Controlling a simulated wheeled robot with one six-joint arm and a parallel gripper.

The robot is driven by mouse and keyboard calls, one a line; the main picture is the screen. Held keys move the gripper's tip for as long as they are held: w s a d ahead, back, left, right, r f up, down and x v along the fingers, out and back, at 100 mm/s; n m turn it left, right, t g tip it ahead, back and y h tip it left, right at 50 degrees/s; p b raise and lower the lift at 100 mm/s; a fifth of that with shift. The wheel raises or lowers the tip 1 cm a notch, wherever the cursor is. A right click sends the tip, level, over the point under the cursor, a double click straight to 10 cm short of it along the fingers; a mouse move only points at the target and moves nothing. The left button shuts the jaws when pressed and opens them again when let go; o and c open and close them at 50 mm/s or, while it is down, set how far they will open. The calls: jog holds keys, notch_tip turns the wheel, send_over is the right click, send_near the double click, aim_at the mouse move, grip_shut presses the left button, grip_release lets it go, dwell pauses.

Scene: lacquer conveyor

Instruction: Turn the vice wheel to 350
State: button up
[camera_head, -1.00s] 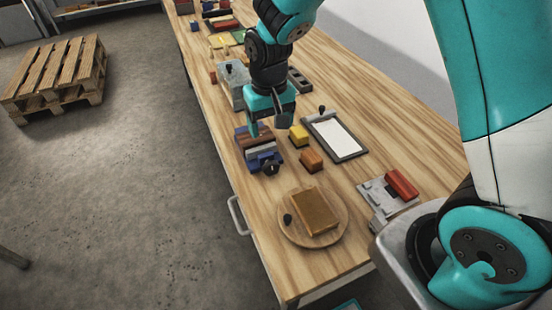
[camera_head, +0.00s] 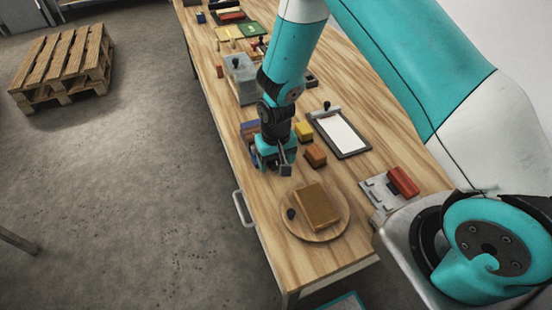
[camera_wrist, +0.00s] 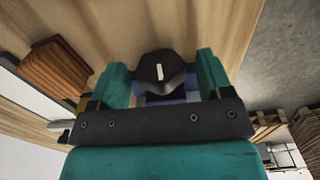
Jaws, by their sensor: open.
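The vice (camera_head: 248,130) is blue and stands near the bench's left edge, mostly hidden behind my arm in the head view. Its wheel (camera_wrist: 160,72) is a black knob with a white mark, seen end-on in the wrist view. The mark points nearly straight up in that picture. My gripper (camera_wrist: 161,66) is open, with one teal finger on each side of the wheel and narrow gaps showing. Blue parts of the vice show behind the wheel. In the head view my gripper (camera_head: 276,163) hides the wheel. I see no readable scale.
A round board with a brown block (camera_head: 317,206) lies close in front. An orange block (camera_head: 315,155), a yellow block (camera_head: 303,131) and a clipboard (camera_head: 342,133) are to the right. A grey box (camera_head: 240,80) stands behind. A red block (camera_head: 403,181) sits on a grey fixture.

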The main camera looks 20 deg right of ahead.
jog(key=c, duration=0.9)
jog(key=shift+d+y, duration=0.1)
jog(key=shift+y, duration=0.2)
jog(key=shift+d+f+y+b, duration=0.1)
jog(key=shift+d+y+b, duration=0.05)
jog(key=shift+y+b, duration=0.7)
jog(key=y+b, duration=0.2)
jog(key=y, duration=0.1)
jog(key=shift+d+f+y, duration=0.15)
jog(key=shift+d+y, duration=0.05)
jog(key=shift+y, duration=0.05)
jog(key=shift+d+y+b, duration=0.1)
jog(key=shift+y+b, duration=1.2)
jog(key=shift+y, duration=0.3)
